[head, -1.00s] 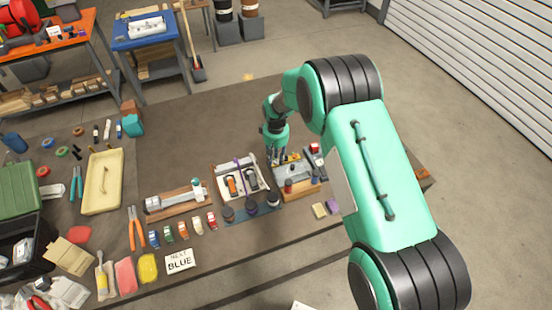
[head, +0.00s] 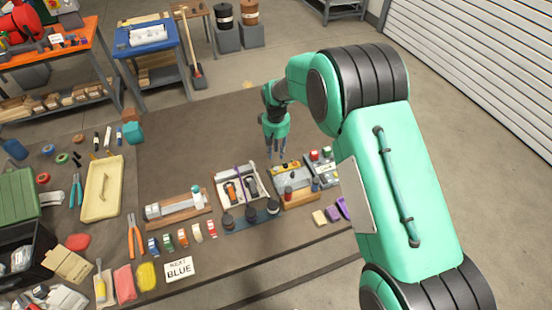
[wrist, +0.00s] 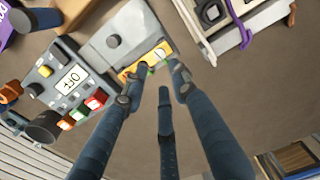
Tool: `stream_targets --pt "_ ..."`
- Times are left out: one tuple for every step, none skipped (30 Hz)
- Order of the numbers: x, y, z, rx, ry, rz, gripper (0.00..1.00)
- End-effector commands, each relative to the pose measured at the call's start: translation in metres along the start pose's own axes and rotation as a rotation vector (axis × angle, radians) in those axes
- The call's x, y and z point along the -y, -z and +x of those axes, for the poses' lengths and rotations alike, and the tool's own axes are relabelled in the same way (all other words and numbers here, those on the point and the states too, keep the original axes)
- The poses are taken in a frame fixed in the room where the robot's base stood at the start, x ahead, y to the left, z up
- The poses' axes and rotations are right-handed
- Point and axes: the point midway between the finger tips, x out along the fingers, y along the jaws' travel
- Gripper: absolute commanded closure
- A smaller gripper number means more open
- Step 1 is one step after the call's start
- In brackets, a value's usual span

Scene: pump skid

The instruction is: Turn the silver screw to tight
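My gripper (head: 276,152) hangs above the back edge of a grey block on a wooden base (head: 297,202). In the wrist view the dark fingers of my gripper (wrist: 153,90) are spread apart with nothing held between them. A small pale and green detail (wrist: 153,67) shows at the strip, partly behind a finger. I cannot make out clearly which part is the silver screw.
The table behind my gripper (head: 210,130) is clear.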

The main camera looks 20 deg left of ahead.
Motion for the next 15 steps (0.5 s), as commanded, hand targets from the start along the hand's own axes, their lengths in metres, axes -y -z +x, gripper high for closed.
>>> stream_targets --pt "0.000 0.000 -0.007 -0.001 0.000 0.000 0.73" --pt "0.000 0.000 -0.010 -0.001 0.000 0.000 0.73" --pt "0.000 0.000 -0.014 -0.001 0.000 0.000 0.73" --pt "0.000 0.000 -0.016 -0.001 0.000 0.000 0.73" --pt "0.000 0.000 -0.018 -0.001 0.000 0.000 0.73" --pt "0.000 0.000 -0.021 0.000 0.000 0.000 0.73" --pt "0.000 0.000 -0.022 0.000 0.000 0.000 0.73" --pt "0.000 0.000 -0.024 0.000 0.000 0.000 0.73" --pt "0.000 0.000 -0.025 0.000 0.000 0.000 0.73" --pt "0.000 0.000 -0.025 0.000 0.000 0.000 0.73" --pt "0.000 0.000 -0.025 0.000 0.000 0.000 0.73" --pt "0.000 0.000 -0.025 0.000 0.000 0.000 0.73" --pt "0.000 0.000 -0.025 0.000 0.000 0.000 0.73" --pt "0.000 0.000 -0.025 0.000 0.000 0.000 0.73" --pt "0.000 0.000 -0.025 0.000 0.000 0.000 0.73"
